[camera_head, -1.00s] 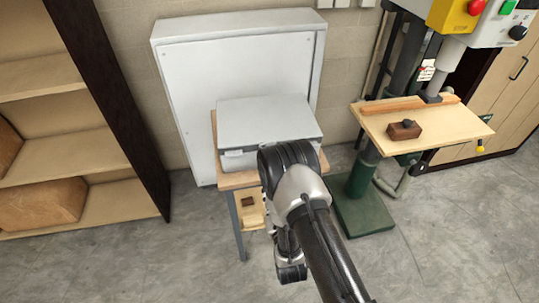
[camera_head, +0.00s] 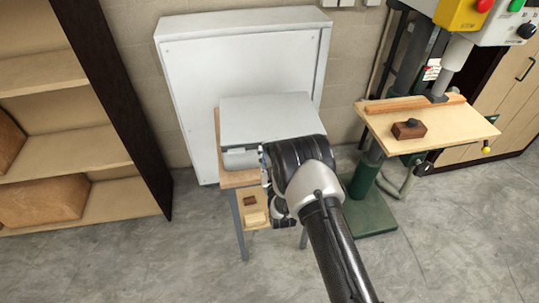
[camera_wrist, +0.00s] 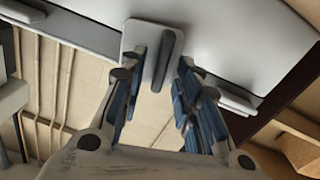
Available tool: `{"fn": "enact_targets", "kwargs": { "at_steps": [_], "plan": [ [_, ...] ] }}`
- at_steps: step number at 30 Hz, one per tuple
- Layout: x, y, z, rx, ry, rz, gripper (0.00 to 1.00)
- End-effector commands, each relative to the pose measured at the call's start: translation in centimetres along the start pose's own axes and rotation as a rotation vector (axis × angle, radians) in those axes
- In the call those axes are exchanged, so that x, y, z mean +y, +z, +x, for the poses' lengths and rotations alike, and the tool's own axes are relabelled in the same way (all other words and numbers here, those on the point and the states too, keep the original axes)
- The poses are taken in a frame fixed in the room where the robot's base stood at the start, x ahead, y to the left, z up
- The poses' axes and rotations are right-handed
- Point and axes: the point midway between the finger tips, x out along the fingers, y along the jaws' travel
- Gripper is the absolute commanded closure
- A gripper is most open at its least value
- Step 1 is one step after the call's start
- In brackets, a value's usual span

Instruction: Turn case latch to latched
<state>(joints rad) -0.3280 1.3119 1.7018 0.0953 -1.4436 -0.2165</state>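A closed grey case (camera_head: 270,118) lies on a small wooden-topped table (camera_head: 232,181). The wrist view shows the case's pale underside or front face close up (camera_wrist: 240,35), with a light latch plate (camera_wrist: 136,38) on its edge. A dark grey latch bar (camera_wrist: 164,58) stands on that plate, a little tilted. My gripper (camera_wrist: 160,76) is open, its blue-padded fingers to either side of the bar. Whether a pad touches the bar I cannot tell. In the head view my arm hides the latch and most of the gripper.
A large pale cabinet (camera_head: 190,90) stands against the wall behind the case. A drill press with a wooden table (camera_head: 450,122) is to the right. A shelf unit (camera_head: 75,143) stands at left. The floor (camera_head: 150,255) in front is clear.

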Motion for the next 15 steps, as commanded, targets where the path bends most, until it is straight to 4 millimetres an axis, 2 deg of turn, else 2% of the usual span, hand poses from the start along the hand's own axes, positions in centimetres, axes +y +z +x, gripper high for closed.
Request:
{"fn": "enact_targets", "kwargs": {
  "at_steps": [5,15],
  "plan": [
    [0.01,0.01,-0.03,0.0,0.0,0.0,0.71],
    [0.02,0.01,-0.05,0.0,0.0,0.0,0.93]
  ]
}}
